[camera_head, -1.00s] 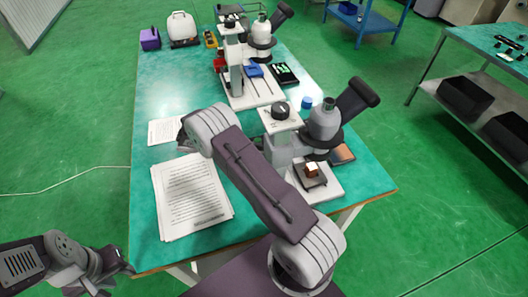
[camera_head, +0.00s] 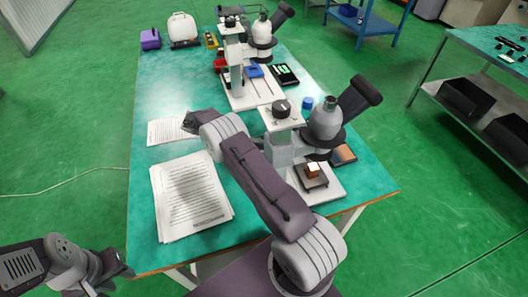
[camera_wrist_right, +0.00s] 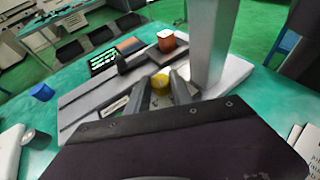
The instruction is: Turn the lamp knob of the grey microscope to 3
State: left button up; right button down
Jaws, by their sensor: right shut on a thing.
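The grey microscope (camera_head: 324,124) stands on the near right part of the table, with a white base, a pale column and a dark eyepiece. A black knob (camera_head: 281,109) tops its column. In the right wrist view, a yellow knob (camera_wrist_right: 160,84) sits low at the base, beside the column (camera_wrist_right: 212,45). My right gripper (camera_wrist_right: 166,88) is shut on this yellow knob. Its markings are too small to read. The head view hides this gripper behind my right arm. My left gripper (camera_head: 102,272) is open and empty at the lower left, off the table's near edge.
A brown block (camera_head: 313,170) sits on the microscope's stage. A second, white microscope (camera_head: 262,38) stands farther back. Paper sheets (camera_head: 190,197) lie left of my right arm. A blue cap (camera_head: 307,103) stands behind the grey microscope.

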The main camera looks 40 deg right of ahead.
jog(key=c, duration=1.1)
grip_release()
jog(key=shift+r, duration=0.1)
